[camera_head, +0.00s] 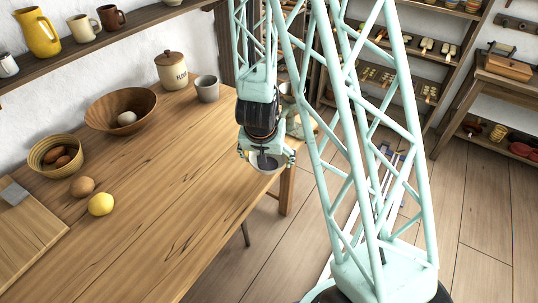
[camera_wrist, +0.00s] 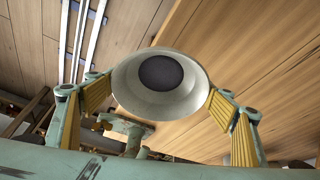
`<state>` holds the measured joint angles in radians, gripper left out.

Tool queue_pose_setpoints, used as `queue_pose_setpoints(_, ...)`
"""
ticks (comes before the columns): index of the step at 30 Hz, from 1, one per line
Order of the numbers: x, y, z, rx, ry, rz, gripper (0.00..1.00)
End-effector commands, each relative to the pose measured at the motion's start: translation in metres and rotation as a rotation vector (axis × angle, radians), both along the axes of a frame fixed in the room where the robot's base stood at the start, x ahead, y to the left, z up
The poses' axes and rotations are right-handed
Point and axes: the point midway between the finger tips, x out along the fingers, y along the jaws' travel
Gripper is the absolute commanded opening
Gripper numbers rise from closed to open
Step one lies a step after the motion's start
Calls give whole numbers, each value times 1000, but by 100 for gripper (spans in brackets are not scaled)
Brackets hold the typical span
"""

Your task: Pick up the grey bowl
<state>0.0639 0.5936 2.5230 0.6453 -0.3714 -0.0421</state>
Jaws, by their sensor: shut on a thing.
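The grey bowl (camera_wrist: 160,78) is pale grey with a dark round centre. In the wrist view it sits between the yellow-padded fingers of my gripper (camera_wrist: 158,98), with one finger on each side of its rim. My gripper is shut on it. In the head view my gripper (camera_head: 267,157) points down near the right edge of the table, and the bowl (camera_head: 265,164) shows between its fingers, partly hidden by them. I cannot tell whether the bowl touches the tabletop.
The wooden table (camera_head: 170,190) holds a wooden bowl (camera_head: 104,103), a woven basket (camera_head: 40,150), a lemon (camera_head: 101,204), a flour jar (camera_head: 172,70) and a grey cup (camera_head: 207,88). A cutting board (camera_head: 25,240) lies at left. The table's middle is clear.

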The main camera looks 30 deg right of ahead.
Motion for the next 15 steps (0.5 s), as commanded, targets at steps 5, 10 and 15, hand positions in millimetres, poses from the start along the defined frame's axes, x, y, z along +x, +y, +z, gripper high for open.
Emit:
queue_pose_setpoints(5,-4,4,-1,0,-2,-1,60)
queue_pose_setpoints(10,-8,8,-1,-1,-3,0,60)
queue_pose_setpoints(15,-12,10,-1,-1,-3,-1,60)
